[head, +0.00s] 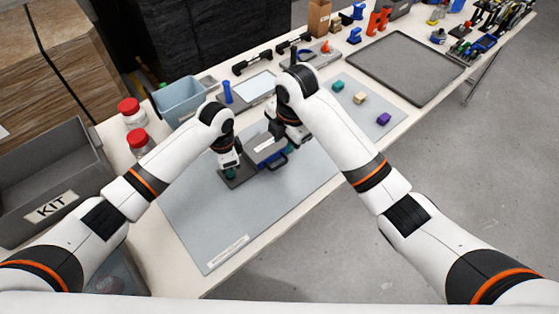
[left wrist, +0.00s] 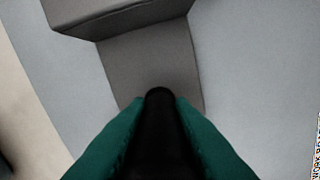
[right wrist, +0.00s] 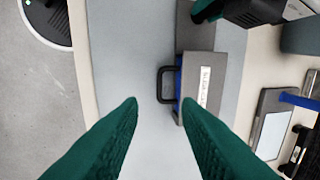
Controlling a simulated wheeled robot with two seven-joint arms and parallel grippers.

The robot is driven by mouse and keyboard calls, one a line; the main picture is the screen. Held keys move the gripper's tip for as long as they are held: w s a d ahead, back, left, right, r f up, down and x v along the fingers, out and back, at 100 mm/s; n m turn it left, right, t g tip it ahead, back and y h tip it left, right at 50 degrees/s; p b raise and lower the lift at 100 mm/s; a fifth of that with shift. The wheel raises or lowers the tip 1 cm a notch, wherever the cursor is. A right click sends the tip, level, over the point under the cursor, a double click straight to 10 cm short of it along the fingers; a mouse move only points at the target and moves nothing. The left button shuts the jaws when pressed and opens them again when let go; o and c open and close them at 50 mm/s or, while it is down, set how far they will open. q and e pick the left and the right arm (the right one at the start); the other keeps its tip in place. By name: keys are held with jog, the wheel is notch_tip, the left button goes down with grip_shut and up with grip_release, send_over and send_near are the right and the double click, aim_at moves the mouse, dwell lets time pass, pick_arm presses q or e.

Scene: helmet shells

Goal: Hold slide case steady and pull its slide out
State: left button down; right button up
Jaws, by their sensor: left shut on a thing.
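The slide case (head: 266,150) is a grey box lying on the grey work mat. Its blue slide edge and black loop handle (head: 280,162) face the near side; the right wrist view shows the case (right wrist: 194,65) with a white label and the handle (right wrist: 163,85). A flat grey flange (left wrist: 160,60) extends from the case, with a black post (left wrist: 159,100) on it. My left gripper (head: 231,172) is shut on that post. My right gripper (right wrist: 159,103) is open and empty above the handle, which appears between its fingertips, apparently without contact.
A blue bin (head: 180,101), red-lidded jars (head: 130,110) and a grey KIT bin (head: 50,180) stand left. A grey tray (head: 405,68) and small coloured blocks (head: 360,97) lie right. The front of the mat (head: 235,220) is clear.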

aim_at(279, 166)
jog(key=f, duration=0.3)
jog(key=w+a+f, duration=0.1)
jog(key=f, duration=0.7)
jog(key=shift+w+a+f, duration=0.15)
jog(key=shift+w, duration=0.05)
grip_shut()
